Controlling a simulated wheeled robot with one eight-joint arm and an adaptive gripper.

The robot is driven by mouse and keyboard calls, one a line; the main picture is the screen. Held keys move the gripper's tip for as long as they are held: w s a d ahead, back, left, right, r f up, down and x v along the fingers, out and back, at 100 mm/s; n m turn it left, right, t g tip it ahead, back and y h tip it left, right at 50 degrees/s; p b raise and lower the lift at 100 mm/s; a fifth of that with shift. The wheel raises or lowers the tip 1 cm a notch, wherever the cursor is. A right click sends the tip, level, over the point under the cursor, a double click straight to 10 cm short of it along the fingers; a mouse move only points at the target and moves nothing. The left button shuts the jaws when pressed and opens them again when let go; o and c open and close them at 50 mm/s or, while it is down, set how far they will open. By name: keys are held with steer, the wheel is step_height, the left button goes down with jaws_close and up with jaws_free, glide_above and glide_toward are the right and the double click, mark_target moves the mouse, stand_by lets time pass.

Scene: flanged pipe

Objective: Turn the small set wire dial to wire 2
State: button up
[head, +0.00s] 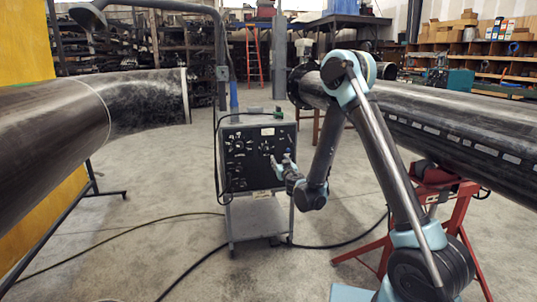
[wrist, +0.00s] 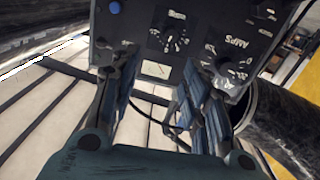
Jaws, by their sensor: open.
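The black control panel (head: 248,150) is on the front of a grey machine on a cart in the head view. It carries several dials, too small there to read. In the wrist view the panel (wrist: 140,40) fills the top, with its AMPS lettering upside down. A small dial (wrist: 174,40) ringed by white marks is at top centre; I cannot read its label or setting. My gripper (wrist: 160,66) is open and empty, its fingers below and either side of that dial. In the head view my gripper (head: 280,164) is in front of the panel's right side.
A large pipe (head: 60,115) is at left and another pipe (head: 450,125) at right, on a red stand (head: 452,210). Cables (head: 180,262) lie on the floor around the cart (head: 258,220). Open concrete floor lies left of the cart.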

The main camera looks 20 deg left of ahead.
steer(key=a, duration=0.2)
glide_toward(267, 150)
steer(key=shift+y, duration=0.4)
steer(key=x, duration=0.8)
steer(key=shift+w, duration=0.4)
steer(key=shift+d, duration=0.1)
jaws_close()
